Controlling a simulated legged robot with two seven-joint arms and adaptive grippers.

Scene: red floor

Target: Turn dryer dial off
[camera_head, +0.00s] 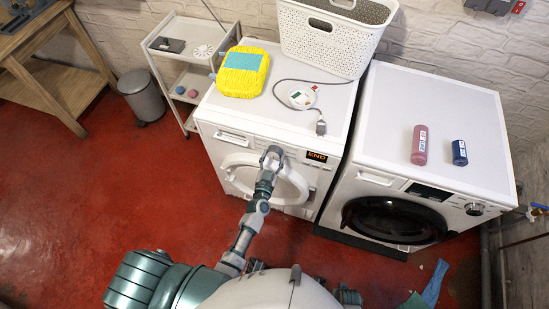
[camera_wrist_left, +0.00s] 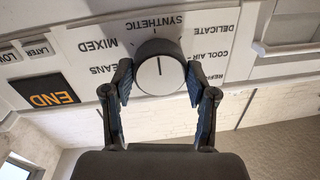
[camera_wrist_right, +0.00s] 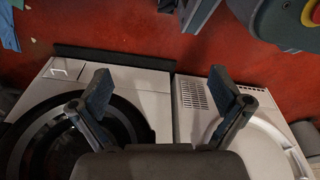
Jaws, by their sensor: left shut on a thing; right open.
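The dryer (camera_head: 225,112) is the left white machine, with a round door and an orange END display (camera_head: 317,156) on its front panel. In the left wrist view, the silver-faced dial (camera_wrist_left: 160,74) sits among printed words such as SYNTHETIC, MIXED and DELICATE, with the END display (camera_wrist_left: 52,92) beside it. My left gripper (camera_wrist_left: 160,88) has its two fingers on either side of the dial and is shut on it. In the head view, my left gripper (camera_head: 272,156) reaches the dryer's panel and hides the dial. My right gripper (camera_wrist_right: 160,88) is open and empty above the machines' fronts.
A washer (camera_head: 378,120) with a dark door stands right of the dryer, carrying a pink bottle (camera_head: 419,145) and a blue bottle (camera_head: 460,153). A white basket (camera_head: 330,45) and yellow pack (camera_head: 243,72) rest on the dryer. A grey bin (camera_head: 142,95) and cart (camera_head: 187,75) stand left.

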